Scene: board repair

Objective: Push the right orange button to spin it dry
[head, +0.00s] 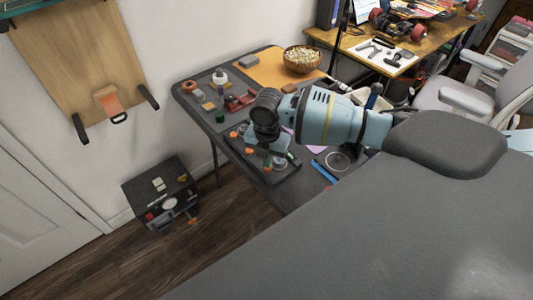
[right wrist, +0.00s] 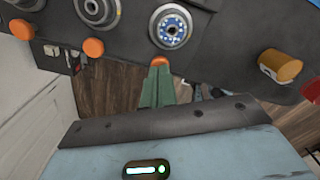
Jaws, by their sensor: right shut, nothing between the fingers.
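In the right wrist view, a dark machine panel carries a row of three orange buttons: a left one (right wrist: 20,27), a middle one (right wrist: 93,47) and the right orange button (right wrist: 159,60). A round blue board (right wrist: 171,27) sits in the round station above the right button. My right gripper (right wrist: 158,69) is shut and empty, with its green fingertips at the right button's near edge. They look touching or almost so. In the head view the machine's left orange button (head: 234,134) shows, while my right arm partly hides the machine. My left gripper is not in view.
An orange cylinder (right wrist: 280,66) lies right of the station. The grey table (head: 190,107) holds a bowl (head: 302,59), an orange mat (head: 268,70) and small parts. A black box (head: 161,194) stands on the wooden floor by the wall.

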